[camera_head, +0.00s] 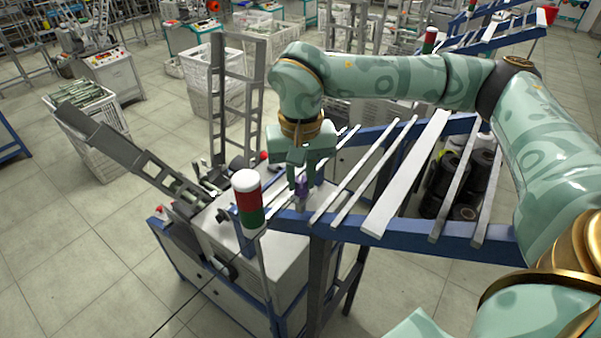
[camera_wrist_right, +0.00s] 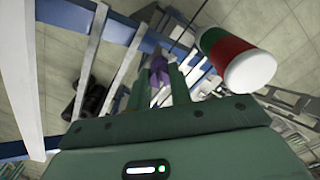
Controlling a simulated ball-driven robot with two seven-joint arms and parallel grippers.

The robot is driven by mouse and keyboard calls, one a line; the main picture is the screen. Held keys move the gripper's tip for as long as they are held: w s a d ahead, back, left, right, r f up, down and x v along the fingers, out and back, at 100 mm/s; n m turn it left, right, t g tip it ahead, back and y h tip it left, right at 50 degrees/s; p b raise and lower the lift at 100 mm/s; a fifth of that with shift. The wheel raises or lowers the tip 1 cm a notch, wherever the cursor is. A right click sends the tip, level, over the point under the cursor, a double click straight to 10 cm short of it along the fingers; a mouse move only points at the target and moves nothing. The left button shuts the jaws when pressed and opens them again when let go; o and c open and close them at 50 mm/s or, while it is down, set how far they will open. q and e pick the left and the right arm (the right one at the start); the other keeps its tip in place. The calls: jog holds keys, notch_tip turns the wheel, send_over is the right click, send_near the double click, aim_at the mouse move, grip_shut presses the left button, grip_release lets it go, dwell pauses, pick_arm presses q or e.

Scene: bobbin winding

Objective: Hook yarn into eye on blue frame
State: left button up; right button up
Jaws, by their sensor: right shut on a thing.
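My right gripper (camera_head: 301,188) points down beside the near left corner of the blue frame (camera_head: 400,240). Its jaws are shut on a small purple thing (camera_head: 301,181), which I take to be the yarn. The purple thing (camera_wrist_right: 158,74) also shows between the fingers in the right wrist view, close to the blue rail (camera_wrist_right: 115,28). A thin dark line runs near the fingertips there. I cannot make out the eye, nor tell whether the yarn touches it. My left gripper is not in view.
A red, green and white signal lamp (camera_head: 248,200) stands close left of my right gripper. The white-topped winding machine (camera_head: 265,250) lies below. Pale slats (camera_head: 405,175) cross the blue frame. Dark spools (camera_head: 440,185) stand under it.

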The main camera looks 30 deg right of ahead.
jog(key=shift+w+a+r+p, duration=0.2)
jog(key=shift+w+p, duration=0.15)
jog(key=shift+w, duration=0.25)
jog(key=shift+w+a+p, duration=0.3)
jog(key=shift+w+a, duration=0.1)
jog(key=shift+w, duration=0.5)
jog(key=shift+w+a+p, duration=0.3)
jog(key=shift+w+a, duration=0.05)
jog(key=shift+w, duration=0.5)
jog(key=shift+r, duration=0.15)
jog(key=shift+w+a+r+p, duration=0.15)
jog(key=shift+r+p, duration=0.35)
jog(key=shift+r, duration=0.6)
jog(key=shift+w+a+r+p, duration=0.1)
jog(key=shift+w+r+p, duration=0.25)
jog(key=shift+r, duration=0.75)
